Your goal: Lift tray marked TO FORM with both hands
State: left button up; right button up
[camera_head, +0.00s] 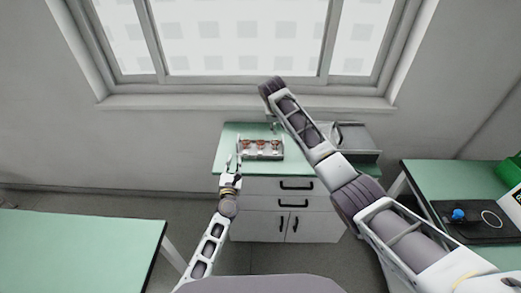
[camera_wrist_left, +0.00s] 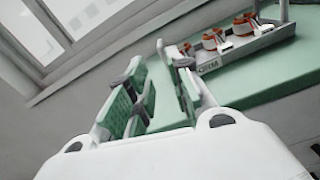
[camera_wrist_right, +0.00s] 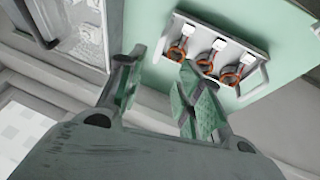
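The tray (camera_head: 262,157) sits on the green top of a white cabinet and carries three orange-and-white parts. In the left wrist view its front wall (camera_wrist_left: 238,49) shows a label, of which I read "ORM". The right wrist view shows the tray (camera_wrist_right: 215,32) with a handle at each end. My left gripper (camera_head: 234,163) is open and empty by the tray's left end; its fingers (camera_wrist_left: 152,58) are apart. My right gripper (camera_wrist_right: 160,60) is open and empty, apart from the tray; the head view mostly hides it behind its arm.
The green cabinet top (camera_head: 232,133) has free room around the tray. A grey device (camera_head: 358,137) stands at the right of the cabinet top. The window sill (camera_head: 230,103) is close behind. Green tables stand at left (camera_head: 80,245) and right (camera_head: 440,180).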

aim_at(237, 142)
pick_arm(q)
jog(key=shift+w, duration=0.2)
pick_arm(e)
jog(key=shift+f, duration=0.15)
